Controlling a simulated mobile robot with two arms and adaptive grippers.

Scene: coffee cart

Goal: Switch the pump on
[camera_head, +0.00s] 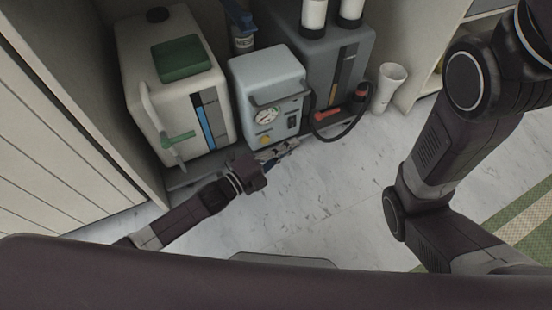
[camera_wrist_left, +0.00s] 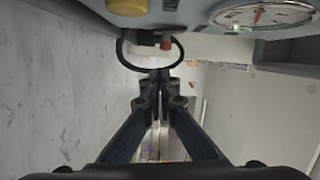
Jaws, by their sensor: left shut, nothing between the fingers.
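The pump (camera_head: 266,88) is a pale blue-grey box with a dark handle, standing between a white tank and a dark grey unit. Its front has a round gauge (camera_head: 266,115), a yellow knob (camera_head: 264,139) and a small dark switch (camera_head: 292,122). My left gripper (camera_head: 292,146) is shut and empty, in front of the pump's lower front. In the left wrist view its closed fingertips (camera_wrist_left: 158,76) show below the pump's face, with the yellow knob (camera_wrist_left: 112,6) and gauge (camera_wrist_left: 258,14) at the top edge. The switch is not clear there. My right gripper is out of view.
A white tank (camera_head: 180,75) with a green lid stands left of the pump. The dark grey unit (camera_head: 335,62) on the right carries a red-ended black hose (camera_head: 350,124). A white cup-shaped container (camera_head: 388,86) stands farther right. The pale floor (camera_head: 310,190) in front is clear.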

